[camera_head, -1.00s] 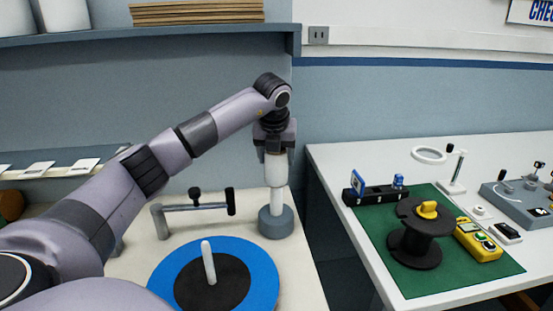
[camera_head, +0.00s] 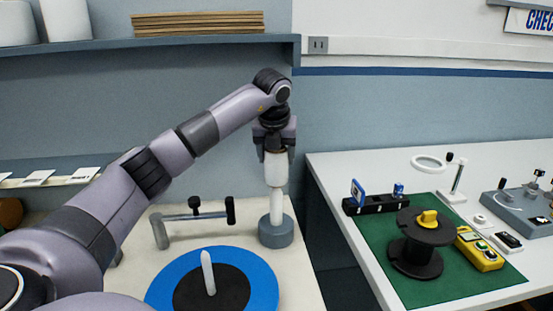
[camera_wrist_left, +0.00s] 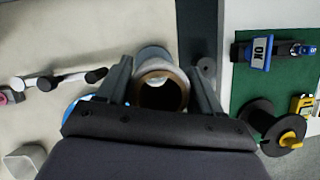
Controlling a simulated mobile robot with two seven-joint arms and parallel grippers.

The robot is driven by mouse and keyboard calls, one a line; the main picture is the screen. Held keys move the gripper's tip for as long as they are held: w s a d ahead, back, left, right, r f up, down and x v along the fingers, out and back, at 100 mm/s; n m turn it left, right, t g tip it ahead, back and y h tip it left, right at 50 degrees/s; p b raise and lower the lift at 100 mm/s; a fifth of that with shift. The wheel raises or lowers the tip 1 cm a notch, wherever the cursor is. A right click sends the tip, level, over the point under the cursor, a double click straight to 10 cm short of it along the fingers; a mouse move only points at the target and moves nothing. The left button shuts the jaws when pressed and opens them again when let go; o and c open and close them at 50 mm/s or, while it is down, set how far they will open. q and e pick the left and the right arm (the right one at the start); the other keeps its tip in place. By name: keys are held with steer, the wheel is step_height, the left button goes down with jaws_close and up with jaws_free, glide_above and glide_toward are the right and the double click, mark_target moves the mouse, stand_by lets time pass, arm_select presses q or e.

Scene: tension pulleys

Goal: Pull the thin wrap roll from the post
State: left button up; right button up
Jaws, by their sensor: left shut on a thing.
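My left gripper (camera_head: 276,152) points down and is shut on the thin wrap roll (camera_head: 279,170), a white upright tube. In the left wrist view, my left gripper's fingers (camera_wrist_left: 160,88) sit on both sides of the roll's brown open end (camera_wrist_left: 161,86). My right gripper is not in view.
A blue and black turntable disc (camera_head: 214,285) with a white peg stands in front of the post. A grey bar stand (camera_head: 190,217) is to its left. A gap separates this table from the right one, with its green mat (camera_head: 468,284) and black spool (camera_head: 418,245).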

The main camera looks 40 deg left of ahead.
arm_select(q)
steer(key=shift+r, duration=0.25)
step_height(320, 180, up, 4)
steer(key=shift+r, duration=0.1)
stand_by(0.6)
stand_by(0.4)
